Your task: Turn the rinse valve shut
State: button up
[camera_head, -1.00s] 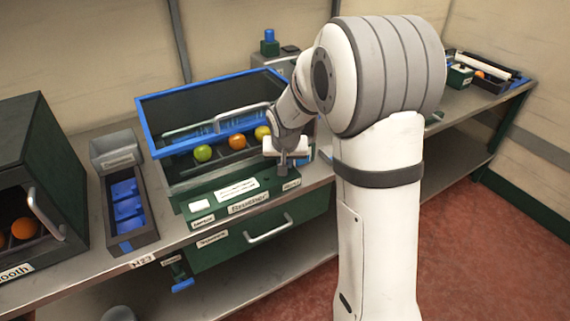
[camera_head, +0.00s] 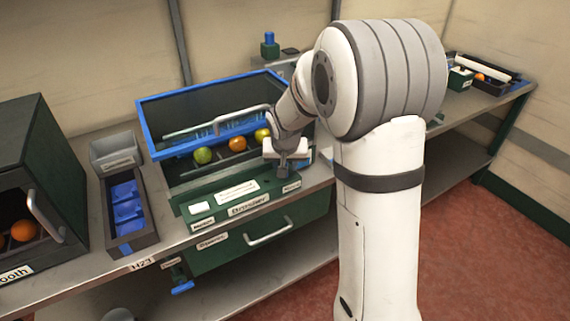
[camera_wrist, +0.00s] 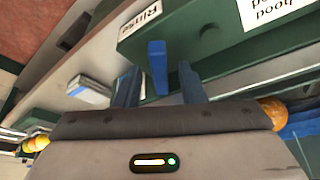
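My gripper (camera_wrist: 159,85) is open. Its two dark blue fingers appear on either side of the lever, with a visible gap on each side; I cannot tell how deep the lever sits between them. In the head view my gripper (camera_head: 287,160) is at the right end of the green front panel, by a small label (camera_head: 291,187). The lever is hidden there behind my gripper.
A blue-rimmed basin (camera_head: 150,130) with several fruits stands behind the panel. A green drawer (camera_head: 225,254) with a bar handle is below. Another blue lever (camera_head: 182,288) hangs below the bench at left. A dark booth (camera_head: 40,130) holds an orange (camera_head: 24,230).

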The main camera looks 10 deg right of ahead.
jog(key=v, duration=0.7)
jog(key=shift+r, duration=0.3)
jog(key=shift+s, duration=0.15)
